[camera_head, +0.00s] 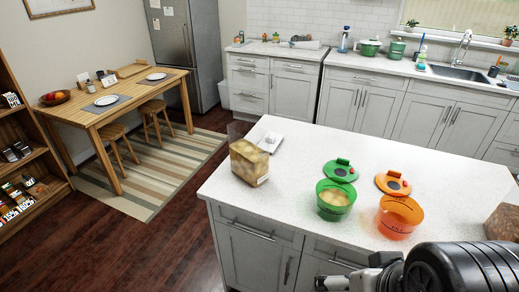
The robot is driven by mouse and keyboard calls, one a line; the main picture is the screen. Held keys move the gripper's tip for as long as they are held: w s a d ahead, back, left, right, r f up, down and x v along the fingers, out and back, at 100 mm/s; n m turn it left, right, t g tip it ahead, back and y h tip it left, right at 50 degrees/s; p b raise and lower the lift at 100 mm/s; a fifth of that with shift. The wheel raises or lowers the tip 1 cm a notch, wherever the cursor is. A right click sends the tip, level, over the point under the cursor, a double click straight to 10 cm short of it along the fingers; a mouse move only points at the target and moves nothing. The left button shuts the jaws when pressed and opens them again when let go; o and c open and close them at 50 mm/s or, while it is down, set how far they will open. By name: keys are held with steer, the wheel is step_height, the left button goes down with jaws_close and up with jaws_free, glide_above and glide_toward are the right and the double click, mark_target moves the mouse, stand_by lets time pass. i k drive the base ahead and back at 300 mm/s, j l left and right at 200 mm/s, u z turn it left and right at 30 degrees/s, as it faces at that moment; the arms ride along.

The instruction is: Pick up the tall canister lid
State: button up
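A tall clear canister (249,164) with pale yellow-brown contents stands open near the left end of the white island counter. A white, roughly square lid (270,140) lies flat on the counter just behind and right of it, with a small raised part on top. The canister hides a little of the lid's near left side. My gripper (326,283) is at the bottom edge, in front of the counter's near edge and well away from the lid. It is partly cut off by the frame, and its opening cannot be made out.
A green tub (333,207) with food inside and an orange tub (397,222) stand open on the island (300,140). A green lid (341,171) and an orange lid (393,184) lie behind them. A brown-filled container (503,222) stands at the right edge. Counter around the white lid is clear.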

mark_target(278, 137)
steer(key=i+j+u, duration=0.25)
steer(key=j+u, duration=0.25)
steer(key=i+j+u, duration=0.75)
steer(key=u, duration=0.2)
steer(key=i+j+u, duration=0.25)
steer(key=i+u, duration=0.2)
steer(key=i+l+z, duration=0.1)
steer(key=i+z, duration=0.4)
steer(key=i+j+z, duration=0.15)
steer(key=i+z, duration=0.35)
steer(key=i+j+z, duration=0.5)
steer(key=i+l+z, duration=0.2)
steer(key=z, duration=0.3)
steer(key=i+z, duration=0.8)
steer(key=z, duration=0.15)
steer(key=i+j+z, duration=0.15)
steer(key=i+z, duration=0.15)
steer(key=z, duration=0.15)
steer(key=i+j+z, duration=0.3)
steer(key=z, duration=0.2)
steer(key=i+z, duration=0.2)
steer(key=z, duration=0.2)
steer(key=i+z, duration=0.2)
steer(key=z, duration=0.15)
steer(key=i+z, duration=0.15)
steer(key=z, duration=0.25)
